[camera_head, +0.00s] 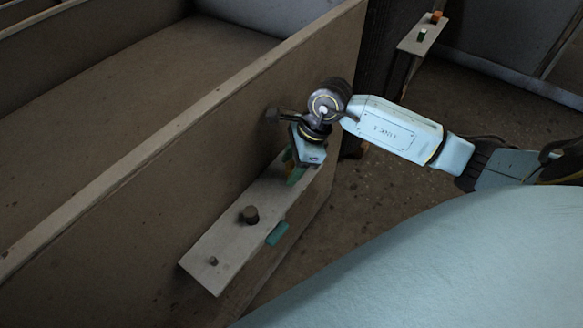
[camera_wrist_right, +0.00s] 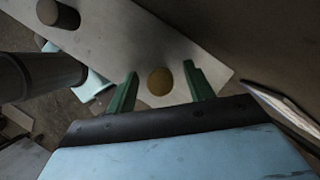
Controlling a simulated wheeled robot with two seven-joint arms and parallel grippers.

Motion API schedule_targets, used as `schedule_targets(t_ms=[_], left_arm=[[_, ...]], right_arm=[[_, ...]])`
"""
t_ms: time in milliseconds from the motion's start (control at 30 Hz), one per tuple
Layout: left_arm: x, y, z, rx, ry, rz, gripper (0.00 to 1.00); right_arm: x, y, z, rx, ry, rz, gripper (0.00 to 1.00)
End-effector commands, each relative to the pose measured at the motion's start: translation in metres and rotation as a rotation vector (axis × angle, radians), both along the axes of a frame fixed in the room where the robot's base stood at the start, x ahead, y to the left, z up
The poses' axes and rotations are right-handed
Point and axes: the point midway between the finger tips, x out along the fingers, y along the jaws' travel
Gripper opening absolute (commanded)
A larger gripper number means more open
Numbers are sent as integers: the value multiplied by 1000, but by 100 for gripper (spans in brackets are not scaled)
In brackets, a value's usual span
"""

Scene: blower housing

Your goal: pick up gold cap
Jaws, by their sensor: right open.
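The gold cap (camera_wrist_right: 160,81) shows as a round, dull gold disc on the pale ledge (camera_wrist_right: 130,40) in the right wrist view. My right gripper (camera_wrist_right: 160,70) is open, with one green finger on each side of the cap and a visible gap to each. I cannot tell how far the fingertips are above the ledge. In the head view my right gripper (camera_head: 294,171) points down over the far end of the ledge (camera_head: 232,247), and I cannot make out the cap clearly there. My left gripper is not in view.
A dark cylinder (camera_head: 250,215) and a small peg (camera_head: 213,261) stand on the ledge nearer the front. A teal block (camera_head: 277,234) is at its side. A tall brown panel (camera_head: 190,150) runs along the ledge's left. Another small shelf (camera_head: 422,36) stands at the upper right.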

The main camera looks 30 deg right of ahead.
Motion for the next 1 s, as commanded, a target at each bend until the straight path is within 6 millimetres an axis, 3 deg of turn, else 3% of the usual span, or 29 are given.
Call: schedule_targets(t_ms=[67, 433, 767, 900, 1000], left_arm=[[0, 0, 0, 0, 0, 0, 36], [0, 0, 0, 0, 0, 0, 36], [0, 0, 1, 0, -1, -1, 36], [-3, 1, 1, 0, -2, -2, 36], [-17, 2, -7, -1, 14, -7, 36]], right_arm=[[0, 0, 0, 0, 0, 0, 53], [0, 0, 1, 0, 0, 0, 5], [0, 0, 4, 0, -2, 1, 5], [0, 0, 17, 0, -2, 2, 5], [1, -1, 32, -1, -4, 2, 5]])
